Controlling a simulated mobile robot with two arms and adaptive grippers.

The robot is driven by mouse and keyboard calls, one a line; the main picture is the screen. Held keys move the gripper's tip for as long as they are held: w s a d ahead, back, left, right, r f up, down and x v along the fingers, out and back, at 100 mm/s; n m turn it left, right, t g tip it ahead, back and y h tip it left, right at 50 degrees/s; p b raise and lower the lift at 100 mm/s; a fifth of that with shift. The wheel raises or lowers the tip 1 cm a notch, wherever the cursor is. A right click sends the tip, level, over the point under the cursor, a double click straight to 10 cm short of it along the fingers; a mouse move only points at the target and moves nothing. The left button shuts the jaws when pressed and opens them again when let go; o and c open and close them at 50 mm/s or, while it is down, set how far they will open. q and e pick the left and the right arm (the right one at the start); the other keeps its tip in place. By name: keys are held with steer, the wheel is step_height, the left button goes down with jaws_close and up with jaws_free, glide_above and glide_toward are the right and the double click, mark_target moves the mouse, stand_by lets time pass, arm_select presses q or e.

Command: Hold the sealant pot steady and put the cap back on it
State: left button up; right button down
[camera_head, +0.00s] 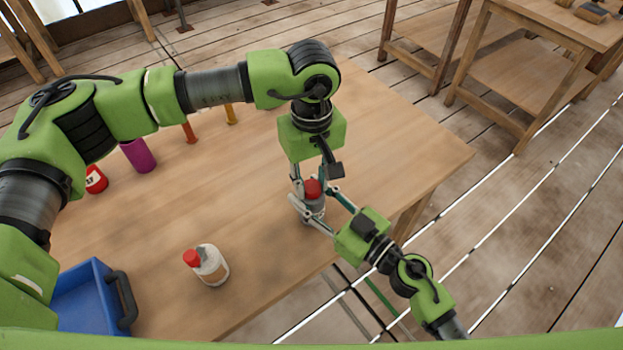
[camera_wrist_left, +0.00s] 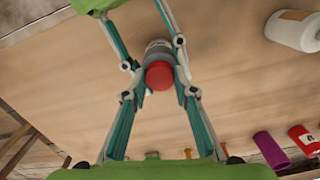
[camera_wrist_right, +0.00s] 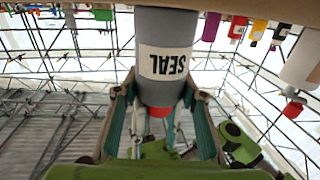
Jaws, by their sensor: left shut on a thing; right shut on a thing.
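The grey sealant pot (camera_head: 314,209) stands upright near the table's front edge; its white SEAL label shows upside down in the right wrist view (camera_wrist_right: 163,62). The red cap (camera_head: 312,187) is at the pot's top, also in the left wrist view (camera_wrist_left: 160,75). No gap shows between them, but I cannot tell whether the cap is seated. My left gripper (camera_head: 311,183) points down from above and is shut on the cap. My right gripper (camera_head: 313,204) comes in from the front right and is shut on the pot's sides; it also shows in the right wrist view (camera_wrist_right: 158,95).
A white bottle with a red top (camera_head: 211,266) stands to the left. A blue bin (camera_head: 86,300) is at the front left. A purple cylinder (camera_head: 139,155), a red can (camera_head: 96,180) and orange and yellow items line the back left. The table's right part is clear.

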arm_select(q)
steer(key=m, duration=0.9)
steer(key=shift+m, duration=0.4)
steer(key=m, duration=0.8)
steer(key=o, duration=0.7)
steer(key=shift+r, duration=0.1)
